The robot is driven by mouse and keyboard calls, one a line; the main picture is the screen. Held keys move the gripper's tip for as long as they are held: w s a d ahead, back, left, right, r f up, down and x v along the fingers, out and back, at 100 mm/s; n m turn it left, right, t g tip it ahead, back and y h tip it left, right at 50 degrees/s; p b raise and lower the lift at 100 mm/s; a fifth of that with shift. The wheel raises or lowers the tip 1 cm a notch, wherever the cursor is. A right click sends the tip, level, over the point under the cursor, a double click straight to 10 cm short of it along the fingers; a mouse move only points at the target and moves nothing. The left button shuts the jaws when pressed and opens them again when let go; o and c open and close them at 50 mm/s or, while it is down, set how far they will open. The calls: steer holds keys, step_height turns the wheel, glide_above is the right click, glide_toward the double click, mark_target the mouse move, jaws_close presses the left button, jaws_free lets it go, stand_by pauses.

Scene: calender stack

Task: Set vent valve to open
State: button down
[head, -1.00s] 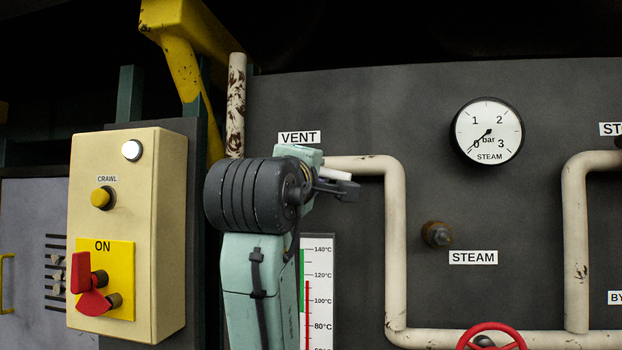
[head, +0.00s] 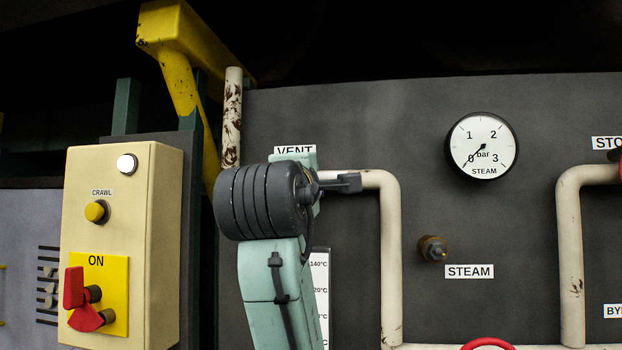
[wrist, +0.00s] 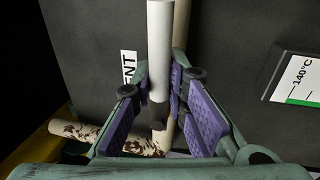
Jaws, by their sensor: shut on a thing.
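The vent valve's handle (wrist: 160,45) is a pale bar with a dark lower end in the wrist view. It stands between the purple-padded fingers of my gripper (wrist: 160,92), which is shut on it. In the head view, my gripper (head: 345,183) is small and partly hidden by my wrist, in front of the pale pipe and below the VENT label (head: 295,151). The handle cannot be told apart from the pipe there. The valve body is hidden, so its exact setting cannot be told.
A cream pipe (head: 391,260) runs down right of my gripper. A steam gauge (head: 482,146) and a brown fitting (head: 433,248) are on the dark panel. A yellow control box (head: 120,240) with a red switch stands left. My arm partly covers the thermometer (head: 320,290).

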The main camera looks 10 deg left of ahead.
steer(key=c, duration=1.6)
jaws_free()
steer(key=shift+s, duration=0.15)
steer(key=s, duration=0.4)
steer(key=s+f, duration=0.1)
steer(key=s, duration=0.2)
steer(key=s+f, duration=0.1)
steer(key=s, duration=0.3)
steer(key=shift+s+a+f, duration=0.15)
steer(key=shift+s+a, duration=0.1)
steer(key=shift+s, duration=0.05)
